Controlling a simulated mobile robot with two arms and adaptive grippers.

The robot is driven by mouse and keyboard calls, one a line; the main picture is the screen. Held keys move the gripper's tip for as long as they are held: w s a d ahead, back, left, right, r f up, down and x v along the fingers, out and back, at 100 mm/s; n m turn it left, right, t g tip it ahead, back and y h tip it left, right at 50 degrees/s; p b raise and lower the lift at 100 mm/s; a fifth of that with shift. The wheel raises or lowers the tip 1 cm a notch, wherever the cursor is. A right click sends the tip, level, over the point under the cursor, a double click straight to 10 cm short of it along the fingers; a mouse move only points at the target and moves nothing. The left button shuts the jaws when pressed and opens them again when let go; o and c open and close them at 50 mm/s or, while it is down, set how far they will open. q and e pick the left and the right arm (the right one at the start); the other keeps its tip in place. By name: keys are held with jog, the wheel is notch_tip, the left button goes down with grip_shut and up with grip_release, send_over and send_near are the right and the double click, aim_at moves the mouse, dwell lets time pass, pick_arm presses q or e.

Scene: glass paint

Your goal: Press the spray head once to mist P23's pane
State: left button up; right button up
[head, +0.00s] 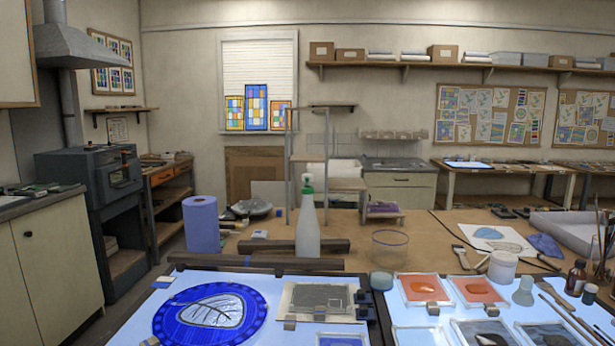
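A white spray bottle (307,232) with a green spray head stands upright behind the light table, near the middle of the head view. A round blue pane (165,325) with a pale leaf lies on the lit surface at the front left. A grey rectangular pane (318,298) lies to its right, with small blocks around it. Orange panes (424,288) and dark panes lie at the front right. I can read no P23 label, so I cannot tell which pane is P23's. Neither of my grippers is in view.
Dark wooden bars (257,263) lie in front of and beside the bottle. A blue paper roll (201,226) stands to its left, a clear glass (389,250) to its right. A white jar (502,267), brushes and brown bottles crowd the right side.

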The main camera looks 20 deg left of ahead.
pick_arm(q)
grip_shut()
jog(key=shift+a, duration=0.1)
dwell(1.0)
